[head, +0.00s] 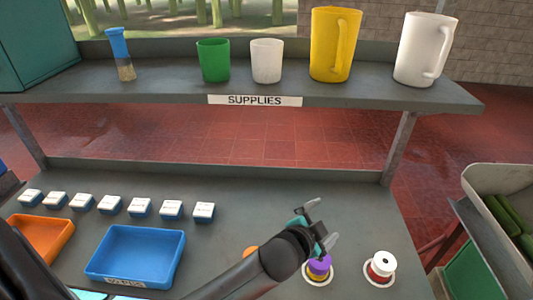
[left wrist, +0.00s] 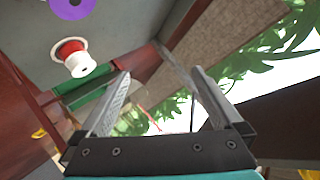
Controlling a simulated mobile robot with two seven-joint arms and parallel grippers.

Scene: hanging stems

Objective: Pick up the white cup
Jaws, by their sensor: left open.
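The white cup (head: 266,61) stands upright on the raised shelf, between a green cup (head: 213,60) and a yellow pitcher (head: 336,45). A larger white pitcher (head: 424,48) stands at the shelf's right end. My left gripper (head: 325,220) is open and empty over the lower bench, well below and to the right of the white cup. In the left wrist view, its two fingers (left wrist: 160,74) are spread apart with nothing between them. The white cup does not show in that view. My right gripper is not in view.
The shelf (head: 155,88) has a SUPPLIES label and holds a blue-topped bottle (head: 121,54). On the bench are a blue tray (head: 136,254), an orange tray (head: 42,238), several white-and-blue boxes (head: 111,204), and purple (head: 319,268) and red-and-white (head: 381,266) spools near my gripper.

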